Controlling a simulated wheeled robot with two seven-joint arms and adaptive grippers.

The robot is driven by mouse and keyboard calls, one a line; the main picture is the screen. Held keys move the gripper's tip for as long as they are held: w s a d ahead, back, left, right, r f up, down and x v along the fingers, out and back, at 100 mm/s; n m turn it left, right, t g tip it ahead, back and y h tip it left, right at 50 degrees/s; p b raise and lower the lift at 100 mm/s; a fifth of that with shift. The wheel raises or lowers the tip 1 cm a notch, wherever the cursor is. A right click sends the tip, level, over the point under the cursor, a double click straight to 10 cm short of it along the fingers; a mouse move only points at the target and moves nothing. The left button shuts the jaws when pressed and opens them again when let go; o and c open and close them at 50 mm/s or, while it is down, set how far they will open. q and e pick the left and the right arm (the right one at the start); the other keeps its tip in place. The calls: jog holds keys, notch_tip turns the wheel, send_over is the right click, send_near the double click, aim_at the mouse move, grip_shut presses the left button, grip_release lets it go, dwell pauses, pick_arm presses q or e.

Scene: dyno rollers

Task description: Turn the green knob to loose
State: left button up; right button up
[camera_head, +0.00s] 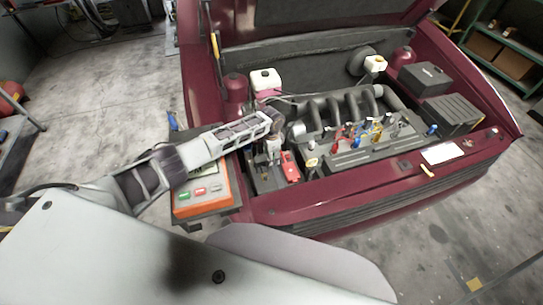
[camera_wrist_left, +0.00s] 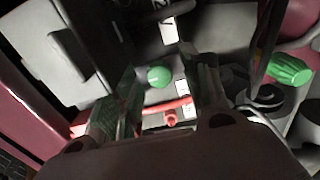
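In the left wrist view a rounded green knob (camera_wrist_left: 158,75) shows between the two fingers of my left gripper (camera_wrist_left: 165,88). The fingers are apart, with a gap on both sides of the knob; I cannot tell how far beyond the fingertips it lies. A second, ridged green knob (camera_wrist_left: 290,69) is at the right, outside the fingers. In the head view my left gripper (camera_head: 272,146) points down at the left front of the engine bay, beside a red part (camera_head: 290,167). The green knobs cannot be made out there. My right gripper is not in view.
The dark red car (camera_head: 300,211) has its hood open. A white-capped reservoir (camera_head: 265,79) and the engine with pipes (camera_head: 352,110) stand close to the gripper. An orange device (camera_head: 203,195) with a green and a red button is at the left front edge.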

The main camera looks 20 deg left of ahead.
pick_arm(q)
jog(key=shift+r, duration=0.1)
notch_tip(320, 180, up, 12)
dwell(1.0)
dwell(0.5)
